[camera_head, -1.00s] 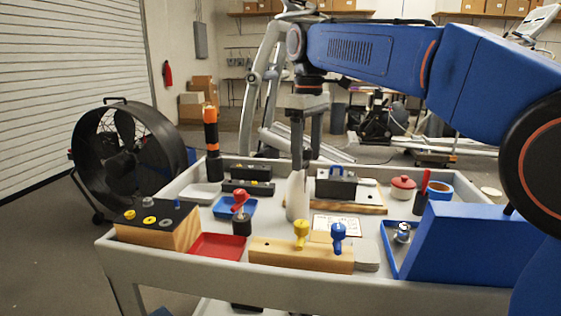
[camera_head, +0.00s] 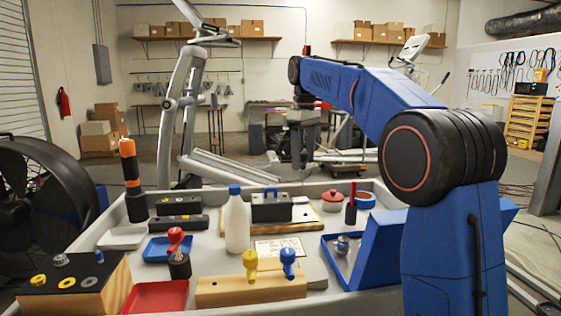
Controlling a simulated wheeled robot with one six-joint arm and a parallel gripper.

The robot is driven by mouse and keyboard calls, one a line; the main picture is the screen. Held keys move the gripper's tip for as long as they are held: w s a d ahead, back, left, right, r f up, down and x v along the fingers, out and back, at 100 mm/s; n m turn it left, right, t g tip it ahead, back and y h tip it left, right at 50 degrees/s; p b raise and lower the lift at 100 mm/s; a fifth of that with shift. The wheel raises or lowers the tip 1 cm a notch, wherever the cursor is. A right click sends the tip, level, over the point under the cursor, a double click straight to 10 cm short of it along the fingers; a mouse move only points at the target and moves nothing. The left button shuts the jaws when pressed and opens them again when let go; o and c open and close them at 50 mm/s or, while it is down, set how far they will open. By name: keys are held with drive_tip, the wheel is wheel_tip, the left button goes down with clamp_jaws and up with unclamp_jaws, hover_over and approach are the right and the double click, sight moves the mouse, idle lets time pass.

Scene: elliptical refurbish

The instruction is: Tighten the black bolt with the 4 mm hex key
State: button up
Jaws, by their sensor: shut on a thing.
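My gripper (camera_head: 299,164) points down in the picture beyond the cart's back edge, above the bottle and black case. Its fingers are close together; what is between them is too small and dark to make out. A wooden block (camera_head: 250,291) at the front of the cart holds a yellow-handled tool (camera_head: 250,262) and a blue-handled tool (camera_head: 288,260) upright. A red-handled piece (camera_head: 175,238) stands on a dark base. No size marks are legible. A black-topped wooden block (camera_head: 80,290) at front left carries several small grey, yellow and blue fittings; I cannot pick out a black bolt.
The grey cart (camera_head: 120,222) also bears a white bottle (camera_head: 237,222), black case (camera_head: 270,208), orange-black cylinder (camera_head: 132,180), blue tray (camera_head: 166,249) and red tray (camera_head: 155,297). A fan (camera_head: 30,205) stands left. Gym machines and shelves are behind.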

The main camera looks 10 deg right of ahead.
wheel_tip(320, 180, down, 8)
drive_tip(key=d, duration=0.1)
drive_tip(key=shift+w+d+r, duration=0.2)
drive_tip(key=shift+w, duration=0.05)
idle(0.7)
idle(0.7)
drive_tip(key=n, duration=1.6)
drive_tip(key=shift+f, duration=0.65)
idle(2.5)
